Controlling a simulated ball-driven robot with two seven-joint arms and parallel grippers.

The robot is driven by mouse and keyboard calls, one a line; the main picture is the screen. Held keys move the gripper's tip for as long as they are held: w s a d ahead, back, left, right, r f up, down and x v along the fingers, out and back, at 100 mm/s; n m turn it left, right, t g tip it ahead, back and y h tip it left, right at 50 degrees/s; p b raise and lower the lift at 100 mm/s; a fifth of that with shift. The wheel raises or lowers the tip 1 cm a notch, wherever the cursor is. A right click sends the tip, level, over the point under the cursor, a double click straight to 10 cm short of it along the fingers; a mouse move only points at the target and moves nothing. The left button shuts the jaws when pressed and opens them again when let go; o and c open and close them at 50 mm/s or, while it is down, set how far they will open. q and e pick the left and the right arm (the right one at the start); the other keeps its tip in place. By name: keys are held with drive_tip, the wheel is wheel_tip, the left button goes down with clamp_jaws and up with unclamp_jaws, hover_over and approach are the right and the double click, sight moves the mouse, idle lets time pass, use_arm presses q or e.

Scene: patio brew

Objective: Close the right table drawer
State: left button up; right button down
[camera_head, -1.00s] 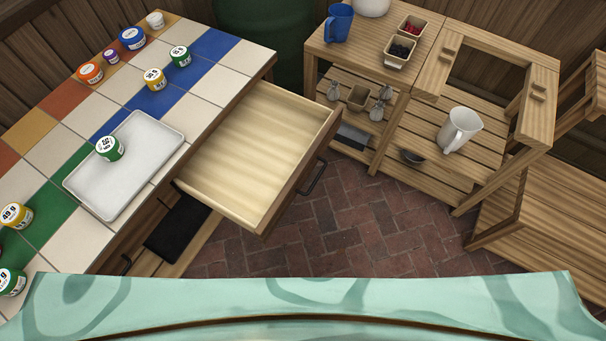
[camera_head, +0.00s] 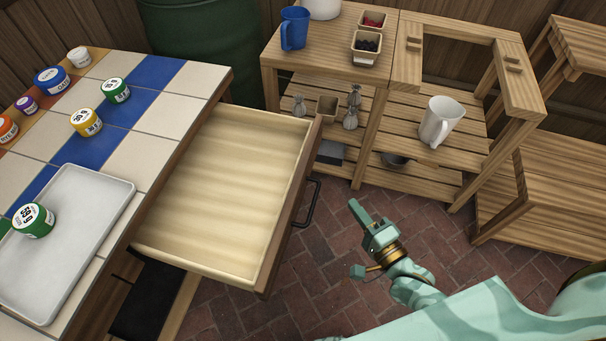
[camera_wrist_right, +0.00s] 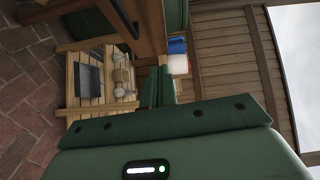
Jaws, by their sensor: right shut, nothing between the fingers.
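The right table drawer (camera_head: 225,190) stands pulled out from the tiled table and is empty inside. Its wooden front carries a dark bar handle (camera_head: 309,204). My right gripper (camera_head: 355,205) is shut and empty, to the right of the handle and apart from it in the head view. In the right wrist view its green fingers (camera_wrist_right: 158,86) lie together, with the brown drawer front (camera_wrist_right: 150,27) and the dark handle (camera_wrist_right: 123,14) near the top. My left gripper is in neither view.
The tiled table (camera_head: 185,112) holds a white tray (camera_head: 95,215) and several small jars. A wooden shelf unit (camera_head: 340,72) with a blue mug (camera_head: 294,28) and a white pitcher (camera_head: 438,122) stands behind. Brick floor (camera_head: 330,270) is clear right of the drawer.

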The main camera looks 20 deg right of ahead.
drive_tip(key=shift+m, duration=0.4)
drive_tip(key=w+a+b, duration=0.1)
drive_tip(key=w, duration=0.2)
drive_tip(key=w+a+b, duration=0.1)
drive_tip(key=w+b, duration=0.1)
drive_tip(key=w, duration=0.2)
drive_tip(key=w+a+b, duration=0.1)
drive_tip(key=w+a, duration=0.1)
drive_tip(key=w, duration=0.2)
drive_tip(key=shift+w+f, duration=0.2)
drive_tip(key=shift+w, duration=0.05)
drive_tip(key=shift+w+a+r+b, duration=0.15)
drive_tip(key=shift+w+a+b, duration=0.2)
drive_tip(key=shift+a, duration=0.2)
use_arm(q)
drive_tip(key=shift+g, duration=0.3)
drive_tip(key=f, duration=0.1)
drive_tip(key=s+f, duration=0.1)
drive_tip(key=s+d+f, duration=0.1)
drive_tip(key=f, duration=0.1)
